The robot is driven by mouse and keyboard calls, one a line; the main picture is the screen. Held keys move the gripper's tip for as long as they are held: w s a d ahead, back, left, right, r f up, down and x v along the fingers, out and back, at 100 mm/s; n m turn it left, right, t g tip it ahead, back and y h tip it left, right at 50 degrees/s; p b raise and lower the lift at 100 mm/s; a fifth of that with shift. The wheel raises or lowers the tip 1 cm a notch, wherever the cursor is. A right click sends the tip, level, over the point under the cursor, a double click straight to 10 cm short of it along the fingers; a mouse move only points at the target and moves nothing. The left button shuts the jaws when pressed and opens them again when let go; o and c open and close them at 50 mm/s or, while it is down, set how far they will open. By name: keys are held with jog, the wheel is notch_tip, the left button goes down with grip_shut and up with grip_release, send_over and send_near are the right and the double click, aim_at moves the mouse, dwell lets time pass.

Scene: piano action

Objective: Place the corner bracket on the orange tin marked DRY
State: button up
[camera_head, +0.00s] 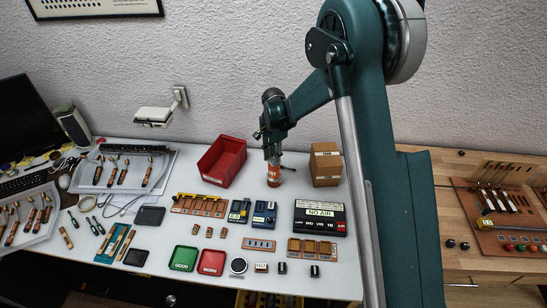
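An orange tin (273,178) stands upright on the white table near the wall, between a red bin and a brown box. Its label is too small to read. My gripper (272,158) points down directly over the tin's top, at or very near it. The fingers are small and dark here, so I cannot tell whether they are open or shut, or whether they touch the tin. I cannot make out the corner bracket; it may be hidden at the fingers or too small to pick out.
A red bin (222,160) stands left of the tin and a brown box (326,165) close on its right.

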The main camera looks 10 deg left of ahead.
aim_at(273, 159)
jog(key=o, duration=0.4)
jog(key=shift+r, duration=0.15)
notch_tip(273, 159, up, 12)
dwell(0.8)
dwell(0.5)
